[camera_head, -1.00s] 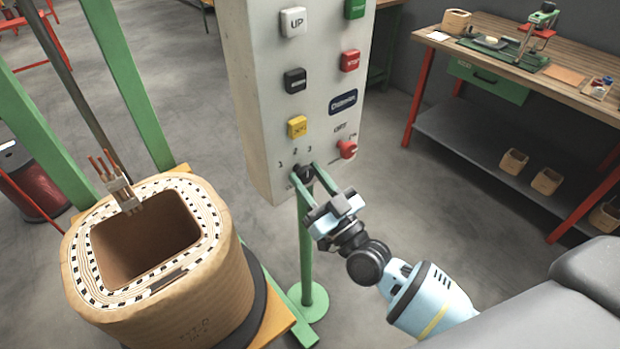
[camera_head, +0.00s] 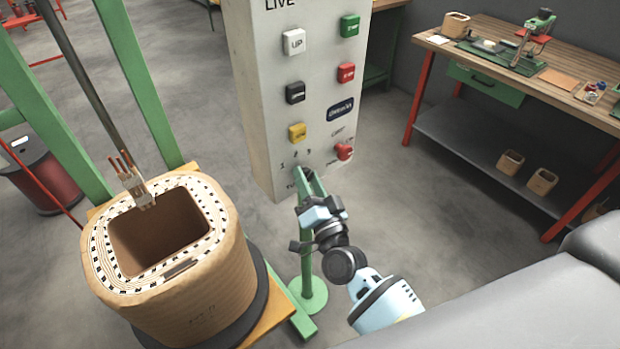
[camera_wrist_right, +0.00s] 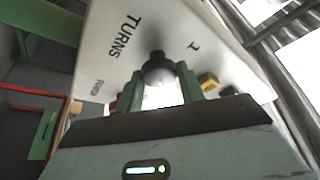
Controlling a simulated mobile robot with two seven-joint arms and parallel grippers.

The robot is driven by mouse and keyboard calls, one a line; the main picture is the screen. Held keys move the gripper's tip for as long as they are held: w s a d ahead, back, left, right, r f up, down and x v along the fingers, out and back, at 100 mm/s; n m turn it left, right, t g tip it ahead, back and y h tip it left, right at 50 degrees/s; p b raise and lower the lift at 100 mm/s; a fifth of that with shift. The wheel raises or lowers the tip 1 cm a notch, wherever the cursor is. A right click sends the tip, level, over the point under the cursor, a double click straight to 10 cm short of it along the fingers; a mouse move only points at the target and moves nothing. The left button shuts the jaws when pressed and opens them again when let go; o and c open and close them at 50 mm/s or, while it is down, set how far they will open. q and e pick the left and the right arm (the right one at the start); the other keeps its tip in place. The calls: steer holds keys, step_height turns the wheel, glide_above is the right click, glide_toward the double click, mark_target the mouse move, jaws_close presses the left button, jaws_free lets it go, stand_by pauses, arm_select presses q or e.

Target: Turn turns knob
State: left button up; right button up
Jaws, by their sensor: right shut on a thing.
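The turns knob (camera_wrist_right: 158,70) is a round dark knob on the pale control panel, beside the word TURNS in the right wrist view. In the head view it is hidden behind my right gripper (camera_head: 308,182), just below the numbers 1, 2 and 3. The gripper's two green fingers are shut on the knob, one on each side, in the right wrist view (camera_wrist_right: 160,90). The control panel (camera_head: 262,130) stands upright and also carries several coloured buttons and a red knob (camera_head: 343,152). My left gripper does not show.
A wooden workbench (camera_head: 560,75) with a lower shelf is at the right. Grey floor lies between.

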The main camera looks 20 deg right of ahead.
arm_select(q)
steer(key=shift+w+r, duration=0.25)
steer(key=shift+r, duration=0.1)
arm_select(e)
steer(key=shift+r+m, duration=0.1)
steer(key=shift+m, duration=0.5)
steer(key=shift+h, duration=0.3)
steer(key=o, duration=1)
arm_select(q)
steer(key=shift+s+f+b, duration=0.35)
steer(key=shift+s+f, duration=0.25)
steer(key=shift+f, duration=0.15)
arm_select(e)
steer(key=v, duration=0.7)
steer(key=shift+s, duration=0.4)
